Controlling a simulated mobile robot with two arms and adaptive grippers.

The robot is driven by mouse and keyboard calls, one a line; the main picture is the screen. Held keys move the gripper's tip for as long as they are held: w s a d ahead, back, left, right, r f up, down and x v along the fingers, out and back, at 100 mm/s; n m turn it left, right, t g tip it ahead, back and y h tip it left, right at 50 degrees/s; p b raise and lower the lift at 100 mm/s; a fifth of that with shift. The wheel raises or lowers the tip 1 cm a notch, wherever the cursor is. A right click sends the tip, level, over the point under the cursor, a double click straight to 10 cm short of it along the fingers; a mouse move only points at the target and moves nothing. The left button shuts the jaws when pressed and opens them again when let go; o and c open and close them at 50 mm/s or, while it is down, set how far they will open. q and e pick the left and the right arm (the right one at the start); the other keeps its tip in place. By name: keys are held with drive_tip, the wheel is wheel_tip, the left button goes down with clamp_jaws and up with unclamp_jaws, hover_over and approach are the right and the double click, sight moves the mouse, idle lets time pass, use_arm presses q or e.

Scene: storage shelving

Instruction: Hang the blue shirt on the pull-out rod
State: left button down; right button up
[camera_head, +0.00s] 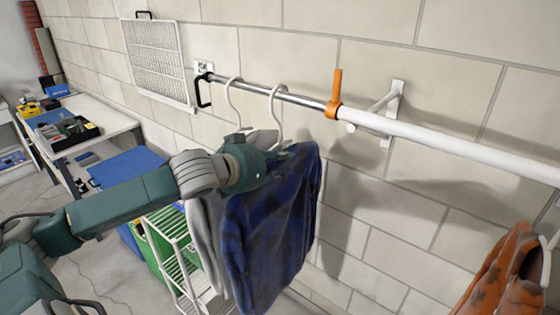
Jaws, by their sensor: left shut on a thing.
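The blue plaid shirt (275,230) hangs upright on a white hanger (275,108), just in front of the wall. The hanger's hook reaches up to the chrome pull-out rod (290,96) and appears to loop over it; I cannot tell whether it bears weight there. My left gripper (272,143) is at the top of the shirt, just below the hook, shut on the hanger. Its fingertips are partly hidden by the wrist and cloth. A grey garment (205,235) hangs beside the shirt on the left, from another white hook (230,98). My right gripper is out of view.
An orange clip (333,100) sits where the chrome rod meets the thicker white tube (450,148), near a wall bracket (392,108). A black handle (204,90) ends the rod. A rust-coloured garment (500,275) hangs at lower right. A white rack (180,265) stands below.

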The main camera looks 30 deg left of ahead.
use_arm(q)
drive_tip(key=c, duration=1.4)
unclamp_jaws()
drive_tip(key=shift+o, duration=0.2)
drive_tip(key=shift+f, duration=0.1)
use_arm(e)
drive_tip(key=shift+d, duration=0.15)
use_arm(q)
drive_tip(key=shift+s+a+r, duration=0.1)
drive_tip(key=shift+s+r, duration=0.1)
drive_tip(key=shift+s, duration=0.5)
drive_tip(key=v, duration=1)
drive_tip(key=shift+s+r, duration=0.25)
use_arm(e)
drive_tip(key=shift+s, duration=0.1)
